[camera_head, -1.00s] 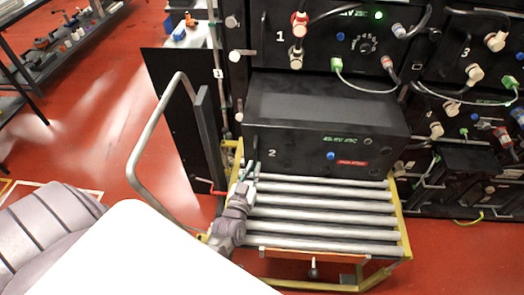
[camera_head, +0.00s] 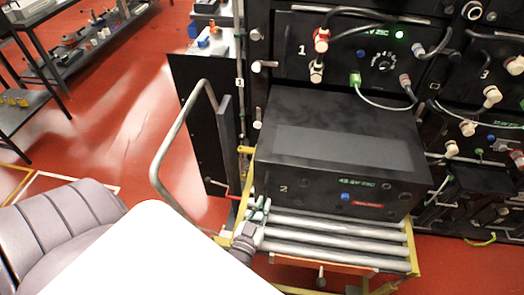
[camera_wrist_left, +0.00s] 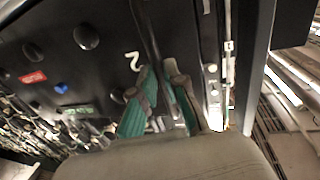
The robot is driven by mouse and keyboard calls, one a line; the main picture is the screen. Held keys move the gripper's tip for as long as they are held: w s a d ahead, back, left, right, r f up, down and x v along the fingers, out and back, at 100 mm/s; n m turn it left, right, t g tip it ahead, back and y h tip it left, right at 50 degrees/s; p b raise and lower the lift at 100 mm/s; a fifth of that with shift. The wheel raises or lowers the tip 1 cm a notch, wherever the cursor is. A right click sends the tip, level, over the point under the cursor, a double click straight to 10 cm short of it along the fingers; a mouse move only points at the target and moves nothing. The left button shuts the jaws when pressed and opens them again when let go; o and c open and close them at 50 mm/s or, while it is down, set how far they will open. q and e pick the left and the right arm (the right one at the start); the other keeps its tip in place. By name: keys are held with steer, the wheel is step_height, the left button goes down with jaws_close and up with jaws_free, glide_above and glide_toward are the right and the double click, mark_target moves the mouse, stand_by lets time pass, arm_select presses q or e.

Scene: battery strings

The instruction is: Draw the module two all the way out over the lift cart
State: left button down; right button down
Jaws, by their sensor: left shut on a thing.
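Module two (camera_head: 345,150), a black box marked 2, sits partly out of the rack and over the lift cart (camera_head: 412,250). Its front covers the rear rollers, and several front rollers (camera_head: 335,249) are bare. My left gripper (camera_head: 260,208) is at the left edge of the module's front. In the left wrist view, its green-padded fingers (camera_wrist_left: 163,100) are shut on the module's dark upright handle (camera_wrist_left: 147,35), next to the 2 marking. The module's rear end is hidden. My right gripper is not in view.
Module one (camera_head: 350,50), with cables plugged in, is above module two. The cart's grey push handle (camera_head: 165,150) stands at the left. A white cable (camera_head: 385,107) hangs close above module two's top. Red floor is open at the left.

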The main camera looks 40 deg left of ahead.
arm_select(q)
steer(key=c, duration=1.2)
jaws_free()
steer(key=shift+d+r, duration=0.2)
steer(key=shift+d, duration=0.35)
steer(key=shift+s, duration=0.1)
steer(key=v, duration=1.2)
